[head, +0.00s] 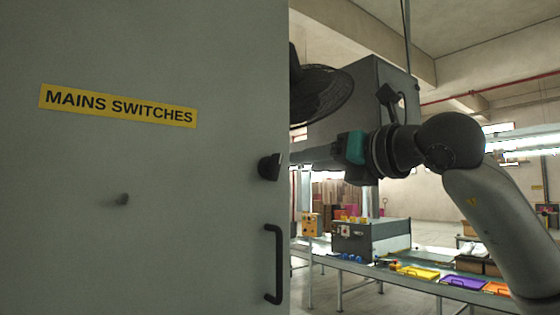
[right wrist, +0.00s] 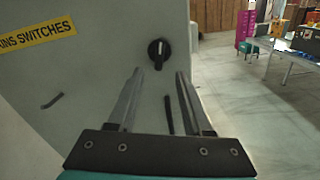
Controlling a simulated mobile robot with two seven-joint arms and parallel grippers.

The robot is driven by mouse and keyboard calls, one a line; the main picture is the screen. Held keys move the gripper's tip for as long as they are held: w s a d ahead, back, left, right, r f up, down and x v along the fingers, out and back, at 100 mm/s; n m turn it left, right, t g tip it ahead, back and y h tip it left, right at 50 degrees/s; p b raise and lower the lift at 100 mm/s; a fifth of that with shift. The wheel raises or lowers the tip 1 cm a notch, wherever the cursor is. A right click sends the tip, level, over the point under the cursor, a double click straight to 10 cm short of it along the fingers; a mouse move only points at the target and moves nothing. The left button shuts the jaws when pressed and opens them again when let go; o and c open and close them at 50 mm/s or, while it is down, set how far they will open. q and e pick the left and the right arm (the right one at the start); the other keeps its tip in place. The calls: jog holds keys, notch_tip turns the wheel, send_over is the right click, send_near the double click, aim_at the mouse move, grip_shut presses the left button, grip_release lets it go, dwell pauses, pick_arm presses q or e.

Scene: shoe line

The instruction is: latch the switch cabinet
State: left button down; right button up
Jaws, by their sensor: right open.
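The grey switch cabinet door (head: 200,245) fills the left of the head view, with a yellow "MAINS SWITCHES" label (head: 118,104). A black latch knob (head: 268,167) sits near its right edge; in the right wrist view the knob (right wrist: 159,53) shows an upright pale mark. A black bar handle (head: 278,263) is below it. My right gripper (head: 296,158) comes in from the right, its fingertips close to the door edge. In the right wrist view the open gripper (right wrist: 159,73) is empty, and the knob shows just beyond its fingertips. My left gripper is not in view.
A black fan (head: 320,95) is behind my right arm. Farther back, a line table (head: 375,270) bears a grey machine (head: 375,242) and coloured trays (head: 467,283). The floor right of the cabinet (right wrist: 235,85) looks clear.

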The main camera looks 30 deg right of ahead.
aim_at(279, 166)
jog(key=w+p, duration=0.1)
jog(key=w, duration=0.4)
jog(key=w+p, duration=0.1)
jog(key=w, duration=0.2)
jog(key=shift+w+a+r+p, duration=0.1)
jog(key=shift+a+p, duration=0.2)
jog(key=shift+a, duration=0.05)
jog(key=shift+w, duration=0.7)
jog(key=shift+c, duration=0.2)
grip_shut()
